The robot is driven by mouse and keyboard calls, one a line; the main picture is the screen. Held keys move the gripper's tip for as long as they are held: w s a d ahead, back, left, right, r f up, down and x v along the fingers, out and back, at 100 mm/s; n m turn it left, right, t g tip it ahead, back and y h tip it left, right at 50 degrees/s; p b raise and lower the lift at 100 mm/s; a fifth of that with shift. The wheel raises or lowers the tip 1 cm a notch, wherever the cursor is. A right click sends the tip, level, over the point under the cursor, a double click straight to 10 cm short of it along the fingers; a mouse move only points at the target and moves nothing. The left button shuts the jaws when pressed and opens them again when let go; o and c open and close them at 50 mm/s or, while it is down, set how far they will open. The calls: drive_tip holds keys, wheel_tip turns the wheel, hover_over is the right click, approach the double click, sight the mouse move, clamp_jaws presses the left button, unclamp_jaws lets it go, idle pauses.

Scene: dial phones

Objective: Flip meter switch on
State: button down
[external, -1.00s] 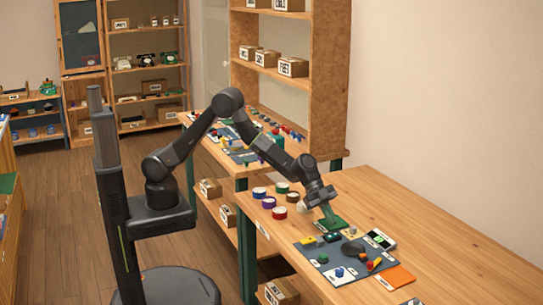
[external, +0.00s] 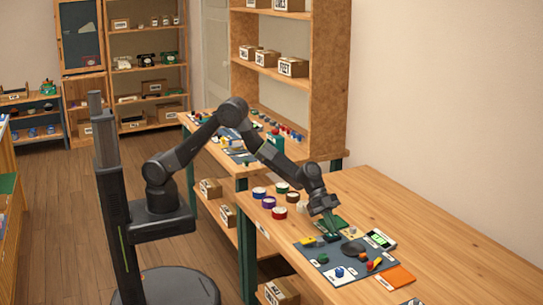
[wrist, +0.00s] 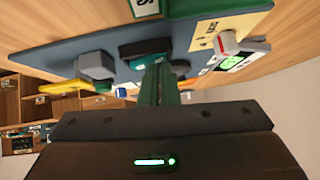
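My gripper (external: 333,231) reaches down over the back edge of the blue-grey board (external: 310,247). In the wrist view its green fingers (wrist: 160,84) look pressed together, with nothing visible between them. The tips are at or just in front of a dark rocker switch with a green top (wrist: 147,52); I cannot tell whether they touch it. A white meter with a lit green display (external: 380,239) lies right of the gripper; its display also shows in the wrist view (wrist: 230,63). Which switch belongs to the meter is unclear.
A grey knob (wrist: 96,66) and a yellow lever (wrist: 60,88) sit left of the rocker in the wrist view. An orange card (external: 396,277) lies at the board's right.

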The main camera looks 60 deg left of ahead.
drive_tip(key=shift+s+a+f+b, duration=0.1)
drive_tip(key=shift+s+f+b, duration=0.25)
drive_tip(key=shift+s+b, duration=0.5)
drive_tip(key=shift+b, duration=0.25)
drive_tip(key=shift+s+r, duration=0.15)
drive_tip(key=r, duration=0.4)
drive_tip(key=shift+s+a+r, duration=0.15)
drive_tip(key=shift+s+r, duration=0.2)
drive_tip(key=shift+r, duration=0.05)
drive_tip(key=b+v, duration=0.1)
drive_tip(key=v, duration=0.8)
drive_tip(key=shift+s+a, duration=0.15)
drive_tip(key=shift+s, duration=0.15)
drive_tip(key=shift+r, duration=0.1)
